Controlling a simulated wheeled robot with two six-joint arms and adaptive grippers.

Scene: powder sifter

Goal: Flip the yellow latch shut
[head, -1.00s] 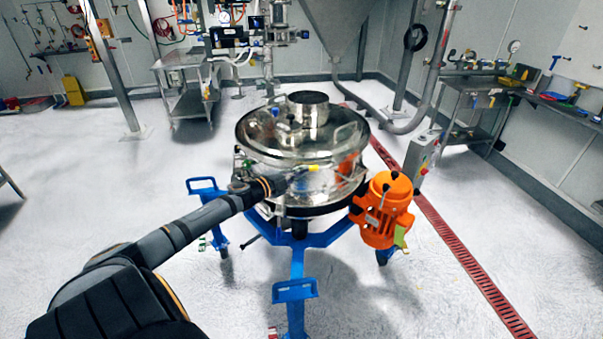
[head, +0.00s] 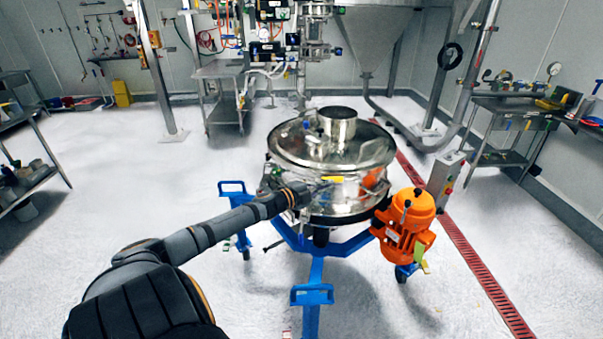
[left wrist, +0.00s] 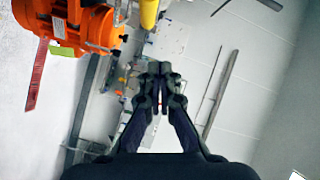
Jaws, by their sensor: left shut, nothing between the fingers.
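The yellow latch (head: 333,179) is on the near side of the round steel sifter (head: 292,152), just below its lid. It looks roughly level; whether it is fastened cannot be made out. My left gripper (head: 304,192) is just left of and a little below the latch in the head view; contact cannot be told. In the left wrist view, my left gripper (left wrist: 158,70) has its fingers together with nothing between them. A yellow piece (left wrist: 149,12), probably the latch, is cut off at the top edge there. My right gripper is not in view.
An orange motor (head: 406,225) hangs at the sifter's right; it also fills the upper left of the left wrist view (left wrist: 85,28). The blue wheeled frame (head: 314,272) carries the sifter. A grey control box (head: 446,176) stands behind the motor. The floor around is mostly clear.

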